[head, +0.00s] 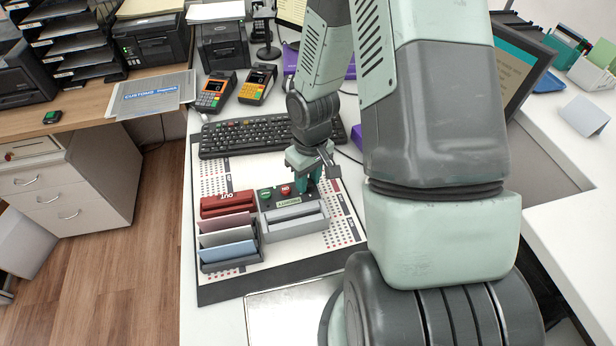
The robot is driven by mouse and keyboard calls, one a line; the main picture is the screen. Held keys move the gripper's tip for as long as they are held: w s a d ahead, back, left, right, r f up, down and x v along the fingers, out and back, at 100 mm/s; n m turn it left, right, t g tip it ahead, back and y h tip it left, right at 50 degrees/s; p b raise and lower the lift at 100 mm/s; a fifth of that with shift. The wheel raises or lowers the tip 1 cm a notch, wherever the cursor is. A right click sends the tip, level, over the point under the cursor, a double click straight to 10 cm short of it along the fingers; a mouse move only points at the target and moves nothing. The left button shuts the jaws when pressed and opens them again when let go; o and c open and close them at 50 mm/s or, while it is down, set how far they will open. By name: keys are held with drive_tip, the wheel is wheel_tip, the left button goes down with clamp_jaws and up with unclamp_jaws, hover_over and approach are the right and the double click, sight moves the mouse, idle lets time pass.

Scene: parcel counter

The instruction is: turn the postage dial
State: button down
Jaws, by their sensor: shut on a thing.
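A grey postage unit (292,222) with a dark top panel stands on the perforated board (222,290). Its panel carries a green button (265,194), a red button (285,190) and a small label (288,202). My gripper (307,187) reaches down from above onto the right end of this panel. Its teal fingers are shut on the postage dial there. The dial itself is hidden behind the fingers, so I cannot see its pointer or marks.
A slotted rack (229,232) with red, grey and blue sections stands left of the unit. A black keyboard (245,137) lies behind. Two card terminals (215,92) (257,84) are farther back. My arm blocks much of the right side.

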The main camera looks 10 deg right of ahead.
drive_tip(key=n, duration=0.6)
drive_tip(key=shift+w, duration=0.1)
drive_tip(key=shift+n, duration=0.4)
drive_tip(key=c, duration=0.8)
unclamp_jaws()
drive_tip(key=r, duration=1.1)
drive_tip(key=shift+w+d, duration=0.1)
drive_tip(key=shift+w, duration=0.1)
drive_tip(key=shift+f, duration=0.1)
